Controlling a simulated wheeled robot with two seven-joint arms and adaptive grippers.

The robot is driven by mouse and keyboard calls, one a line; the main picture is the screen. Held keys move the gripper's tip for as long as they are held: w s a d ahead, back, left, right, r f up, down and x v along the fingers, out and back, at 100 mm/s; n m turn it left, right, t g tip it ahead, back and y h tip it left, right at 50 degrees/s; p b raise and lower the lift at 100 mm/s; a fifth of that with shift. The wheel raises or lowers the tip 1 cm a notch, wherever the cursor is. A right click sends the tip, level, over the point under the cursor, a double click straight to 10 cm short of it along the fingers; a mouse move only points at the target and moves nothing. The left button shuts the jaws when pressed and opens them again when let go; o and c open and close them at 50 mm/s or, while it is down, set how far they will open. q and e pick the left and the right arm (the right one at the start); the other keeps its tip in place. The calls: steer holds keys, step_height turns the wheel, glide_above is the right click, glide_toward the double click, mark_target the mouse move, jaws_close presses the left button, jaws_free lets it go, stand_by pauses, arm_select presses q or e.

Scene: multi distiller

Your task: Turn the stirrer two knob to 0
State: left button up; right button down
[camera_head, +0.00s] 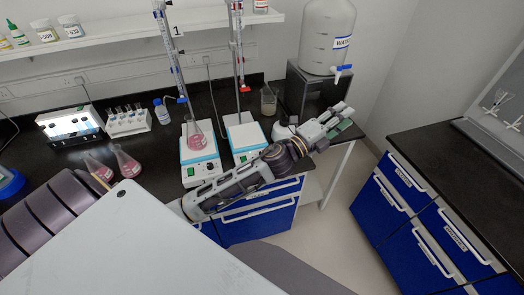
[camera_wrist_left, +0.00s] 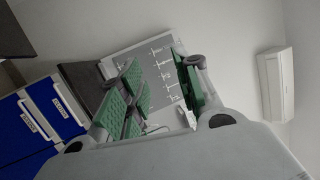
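Two white-and-blue stirrers stand side by side on the black bench. The left stirrer (camera_head: 200,168) carries a flask of pink liquid (camera_head: 196,138). The right stirrer (camera_head: 243,138) has an empty top plate. Its front panel (camera_head: 246,156) shows just behind my left arm; its knob setting is too small to read. My left arm stretches across in front of both stirrers. My left gripper (camera_head: 340,120) is past the bench's right end, right of both stirrers and apart from them. In the left wrist view its green-padded fingers (camera_wrist_left: 158,90) are spread with nothing between them. My right gripper is not in view.
Burette stands rise behind the stirrers. A beaker (camera_head: 268,100) stands behind the right stirrer, and a water tank (camera_head: 327,38) is at the back right. Flasks (camera_head: 127,162) and a tube rack (camera_head: 128,122) are at left. Blue-drawer cabinets (camera_head: 405,185) stand across an open floor gap.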

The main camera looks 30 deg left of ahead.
arm_select(q)
steer(key=s+d+r+m+g+h, duration=0.3)
steer(key=d+m+g+h, duration=0.55)
steer(key=m, duration=0.85)
steer(key=s+a+f+m+g+y, duration=0.2)
steer(key=s+f+m+g+y, duration=0.15)
steer(key=f+m+g, duration=0.55)
steer(key=w+a+f+m+y, duration=0.1)
steer(key=a+y, duration=0.6)
steer(key=a, duration=0.8)
steer(key=w+a+f+m+g+y, duration=0.1)
steer(key=a+f+m+y, duration=0.2)
steer(key=a+y, duration=0.4)
steer(key=a+m, duration=0.1)
steer(key=a, duration=0.7)
steer(key=shift+a+f, duration=0.15)
steer(key=shift+a, duration=0.1)
steer(key=shift+w+f, duration=0.1)
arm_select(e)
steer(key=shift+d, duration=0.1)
